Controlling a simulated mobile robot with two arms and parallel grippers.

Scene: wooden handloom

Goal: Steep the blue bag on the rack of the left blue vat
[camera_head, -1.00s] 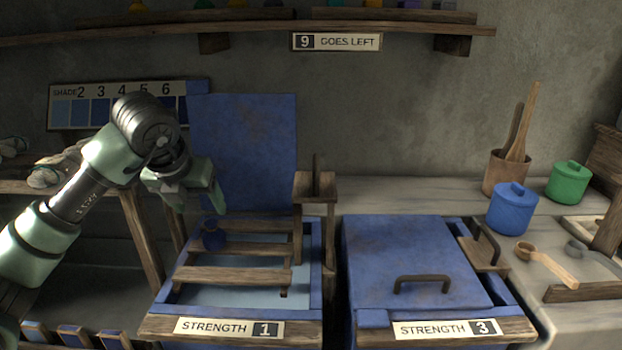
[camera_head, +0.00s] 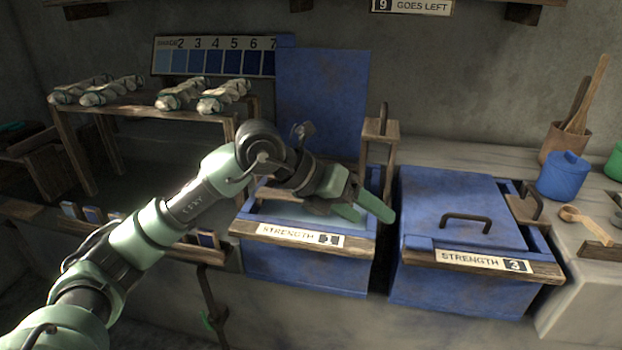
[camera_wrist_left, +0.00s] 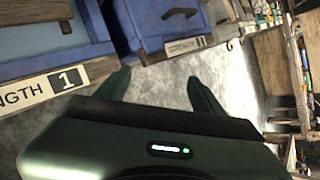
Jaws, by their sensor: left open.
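The left blue vat (camera_head: 305,268), labelled STRENGTH 1, stands open with its blue lid (camera_head: 320,105) upright behind it. Pale liquid shows inside, and part of its wooden rack shows in the left wrist view (camera_wrist_left: 35,12). My left gripper (camera_head: 362,208) is open and empty, over the front right corner of this vat. In the left wrist view its two green fingers (camera_wrist_left: 160,80) are spread apart, with only floor between them and the vat's label (camera_wrist_left: 68,78) to their left. The blue bag is not visible now; my left arm covers much of the rack. My right gripper is not in view.
The right vat (camera_head: 455,205), labelled STRENGTH 3, is covered by its handled lid. A blue pot (camera_head: 562,176) and a wooden ladle (camera_head: 585,217) are on the right counter. Twisted bundles (camera_head: 183,93) lie on a rack at left.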

